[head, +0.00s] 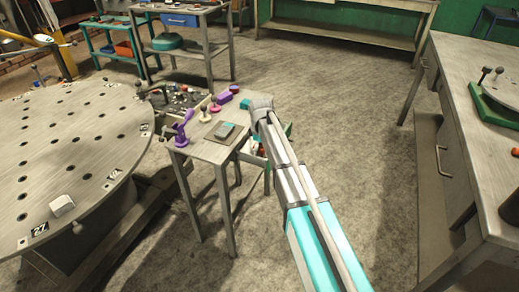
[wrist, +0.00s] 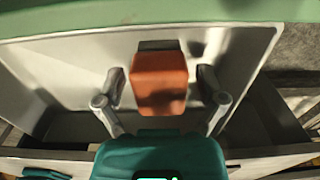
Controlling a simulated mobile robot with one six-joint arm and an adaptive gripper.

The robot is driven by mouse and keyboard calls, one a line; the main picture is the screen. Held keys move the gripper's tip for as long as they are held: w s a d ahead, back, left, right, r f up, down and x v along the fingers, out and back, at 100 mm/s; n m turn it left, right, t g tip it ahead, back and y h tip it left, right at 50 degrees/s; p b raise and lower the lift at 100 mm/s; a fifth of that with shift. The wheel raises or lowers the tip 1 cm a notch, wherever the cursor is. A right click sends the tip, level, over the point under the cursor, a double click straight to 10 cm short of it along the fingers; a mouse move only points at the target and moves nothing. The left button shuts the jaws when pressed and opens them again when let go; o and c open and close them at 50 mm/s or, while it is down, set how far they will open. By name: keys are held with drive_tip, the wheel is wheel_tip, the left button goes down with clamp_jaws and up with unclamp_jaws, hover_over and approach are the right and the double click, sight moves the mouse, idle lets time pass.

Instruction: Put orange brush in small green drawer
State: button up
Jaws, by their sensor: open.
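The orange brush (wrist: 160,82), a block with a dark end, is between the fingers of my gripper (wrist: 160,74) in the wrist view. The fingers are open, with a gap on each side of the brush. The small green drawer (wrist: 70,24) is pulled open, its green front edge across the top of the wrist view and its pale inside below. The brush appears within the drawer's outline; I cannot tell whether it rests on the drawer floor. In the head view my arm hides the gripper and most of the drawer.
In the head view a small grey table (head: 205,150) bears a purple tool (head: 182,130) and several small things. A round perforated table (head: 70,150) stands left, a grey workbench (head: 470,110) right. Open floor lies between my arm and the workbench.

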drive_tip(key=shift+r+p, duration=5.8)
drive_tip(key=shift+r, duration=0.2)
drive_tip(key=s+d+m, duration=1.4)
drive_tip(key=s+d, duration=0.8)
drive_tip(key=s, duration=0.3)
drive_tip(key=shift+d, duration=0.2)
